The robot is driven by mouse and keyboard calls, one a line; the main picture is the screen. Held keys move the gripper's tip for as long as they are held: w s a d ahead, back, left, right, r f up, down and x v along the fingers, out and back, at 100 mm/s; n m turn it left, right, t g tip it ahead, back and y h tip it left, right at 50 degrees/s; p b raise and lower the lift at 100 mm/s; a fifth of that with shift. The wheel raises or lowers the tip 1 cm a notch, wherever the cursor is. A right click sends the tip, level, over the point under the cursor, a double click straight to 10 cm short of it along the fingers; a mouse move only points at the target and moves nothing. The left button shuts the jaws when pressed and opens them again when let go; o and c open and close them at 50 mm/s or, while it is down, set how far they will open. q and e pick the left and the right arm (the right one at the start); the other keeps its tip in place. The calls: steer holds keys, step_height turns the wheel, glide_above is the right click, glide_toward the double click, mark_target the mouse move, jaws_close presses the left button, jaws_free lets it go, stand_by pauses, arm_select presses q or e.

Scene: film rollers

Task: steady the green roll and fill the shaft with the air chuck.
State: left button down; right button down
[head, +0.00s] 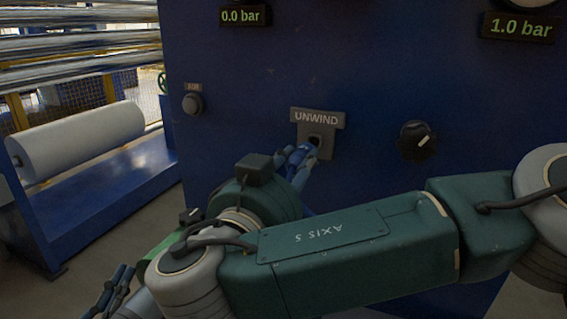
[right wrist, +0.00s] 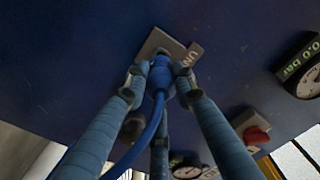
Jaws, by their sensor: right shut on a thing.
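The blue air chuck (right wrist: 161,74) with its blue hose is between the fingers of my right gripper (right wrist: 161,88) in the right wrist view. The gripper is shut on it, and the chuck's front is at the UNWIND plate (right wrist: 160,45); whether it is seated cannot be told. In the head view the right gripper (head: 299,163) is at the UNWIND plate (head: 317,119), just below its dark opening. A pale green patch (head: 164,249), perhaps the green roll, shows behind my arm; the rest is hidden. My left gripper (head: 108,291) is at the lower left, partly cut off.
The blue panel (head: 365,70) carries a 0.0 bar display (head: 242,16), a 1.0 bar display (head: 519,27), a push button (head: 193,104) and a black knob (head: 416,141). A white roll (head: 78,140) lies in a blue frame at left. My right arm covers the lower middle.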

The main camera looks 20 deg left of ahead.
mark_target(307, 153)
steer(key=shift+w+r, duration=0.1)
steer(key=shift+w, duration=1.75)
steer(key=shift+w+d, duration=0.25)
stand_by(3.4)
steer(key=shift+s, duration=0.1)
stand_by(1.1)
steer(key=shift+s+a, duration=0.1)
steer(key=shift+s, duration=1.25)
steer(key=shift+s+a+r, duration=0.1)
steer(key=shift+s+a, duration=0.1)
steer(key=shift+s, duration=0.4)
steer(key=shift+s+d, duration=0.1)
steer(key=shift+s, duration=2)
